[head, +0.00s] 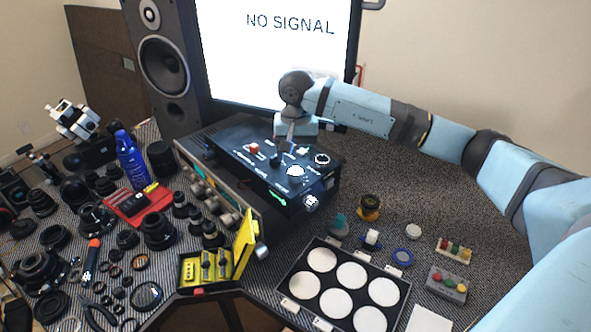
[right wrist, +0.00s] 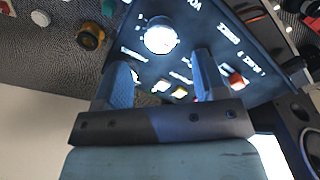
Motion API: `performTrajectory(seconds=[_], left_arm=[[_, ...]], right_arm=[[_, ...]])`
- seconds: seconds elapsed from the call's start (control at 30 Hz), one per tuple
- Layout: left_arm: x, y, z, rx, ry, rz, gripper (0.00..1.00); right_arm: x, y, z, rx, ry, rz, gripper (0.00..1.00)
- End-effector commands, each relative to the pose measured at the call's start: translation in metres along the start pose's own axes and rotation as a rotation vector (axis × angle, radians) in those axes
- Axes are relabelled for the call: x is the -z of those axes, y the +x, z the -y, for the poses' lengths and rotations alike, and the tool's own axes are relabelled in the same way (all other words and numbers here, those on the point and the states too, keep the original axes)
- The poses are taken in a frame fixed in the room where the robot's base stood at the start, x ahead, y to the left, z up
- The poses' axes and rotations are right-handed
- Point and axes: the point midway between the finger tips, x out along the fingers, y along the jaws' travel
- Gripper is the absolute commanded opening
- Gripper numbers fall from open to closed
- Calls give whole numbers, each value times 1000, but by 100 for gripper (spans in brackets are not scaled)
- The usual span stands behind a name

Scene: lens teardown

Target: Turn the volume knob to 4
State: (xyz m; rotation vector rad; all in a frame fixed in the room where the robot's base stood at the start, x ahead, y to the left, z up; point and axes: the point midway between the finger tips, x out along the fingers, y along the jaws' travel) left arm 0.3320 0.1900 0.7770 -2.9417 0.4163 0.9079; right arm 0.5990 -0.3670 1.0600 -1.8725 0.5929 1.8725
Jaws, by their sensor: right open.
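A black control box (head: 262,165) stands on the table below the monitor. Its top carries a round pale knob (head: 295,171), a red button (head: 254,148) and a dark round dial (head: 322,159). A silver knob (head: 311,202) is on its front side. My right gripper (head: 290,143) is above the box, pointing down. In the right wrist view its fingers (right wrist: 161,68) are apart and empty; a bright round knob (right wrist: 160,38) shows beyond them, apart from both. My left gripper is not visible.
A long unit with several knobs (head: 215,195) adjoins the box on the left. The monitor (head: 280,60) and a speaker (head: 163,65) stand behind. A yellow case (head: 245,240) and a tray of white discs (head: 300,290) are in front. Lens parts crowd the left.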

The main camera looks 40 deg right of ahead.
Motion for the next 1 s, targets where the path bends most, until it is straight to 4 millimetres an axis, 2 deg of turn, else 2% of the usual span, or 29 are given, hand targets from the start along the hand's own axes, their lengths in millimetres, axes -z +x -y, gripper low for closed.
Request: performTrajectory(seconds=[0.1, 0.3, 0.5, 0.73, 0.93, 1.0], left_arm=[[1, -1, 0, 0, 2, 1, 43], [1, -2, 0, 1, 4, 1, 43], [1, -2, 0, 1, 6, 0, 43], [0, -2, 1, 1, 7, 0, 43], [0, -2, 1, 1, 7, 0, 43], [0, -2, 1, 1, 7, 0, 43]], right_arm=[[-1, 24, 0, -1, -1, 3, 65], [-1, 51, 0, 0, 0, 2, 65], [-1, 60, 0, 1, -1, 1, 65], [-1, 61, 0, 1, -1, 1, 65], [-1, 61, 0, 1, -1, 1, 19], [-1, 61, 0, 1, -1, 1, 16]])
